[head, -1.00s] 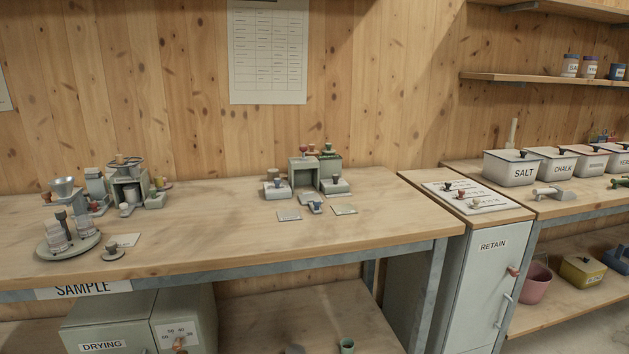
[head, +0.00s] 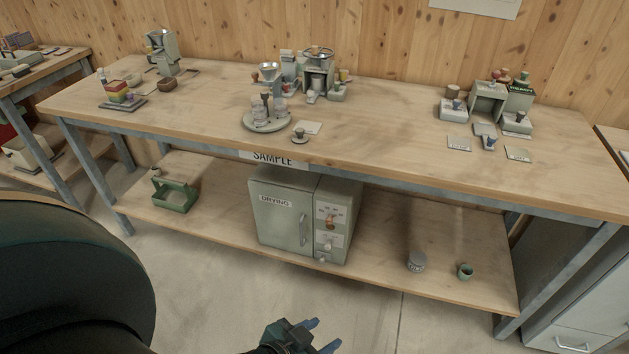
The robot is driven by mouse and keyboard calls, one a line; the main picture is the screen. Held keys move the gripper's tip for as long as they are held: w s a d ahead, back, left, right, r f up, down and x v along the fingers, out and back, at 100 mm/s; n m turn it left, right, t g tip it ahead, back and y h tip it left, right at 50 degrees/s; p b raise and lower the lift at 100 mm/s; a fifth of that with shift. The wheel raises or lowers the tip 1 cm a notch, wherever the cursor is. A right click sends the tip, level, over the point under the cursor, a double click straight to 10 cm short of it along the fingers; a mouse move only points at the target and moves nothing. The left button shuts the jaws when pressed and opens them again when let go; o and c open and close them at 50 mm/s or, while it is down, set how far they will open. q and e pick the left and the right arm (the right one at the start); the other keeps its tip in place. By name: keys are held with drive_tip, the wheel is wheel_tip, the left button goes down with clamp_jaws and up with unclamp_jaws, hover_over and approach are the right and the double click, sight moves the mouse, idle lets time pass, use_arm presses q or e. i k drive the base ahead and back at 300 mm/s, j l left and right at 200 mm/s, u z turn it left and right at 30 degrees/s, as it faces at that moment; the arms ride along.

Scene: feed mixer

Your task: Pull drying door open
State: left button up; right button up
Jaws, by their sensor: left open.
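The drying oven (head: 335,215) is a grey-green box on the lower shelf of the bench, under the SAMPLE sign. Its door (head: 279,222), labelled DRYING, looks shut and has a vertical handle (head: 303,230) near its right edge. A panel with a knob is to the right of the door. My left gripper (head: 326,334) is at the bottom edge of the head view, with its blue fingers apart and nothing between them. It is in front of and below the oven, clear of the handle. My right gripper is not in view.
The bench top (head: 385,130) above overhangs the oven. The floor (head: 205,270) in front is clear.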

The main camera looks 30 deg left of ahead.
sight(284, 218)
drive_tip(key=j+u, duration=0.2)
drive_tip(key=j, duration=0.55)
drive_tip(key=j+u, duration=0.2)
drive_tip(key=j, duration=0.6)
drive_tip(key=i, duration=0.05)
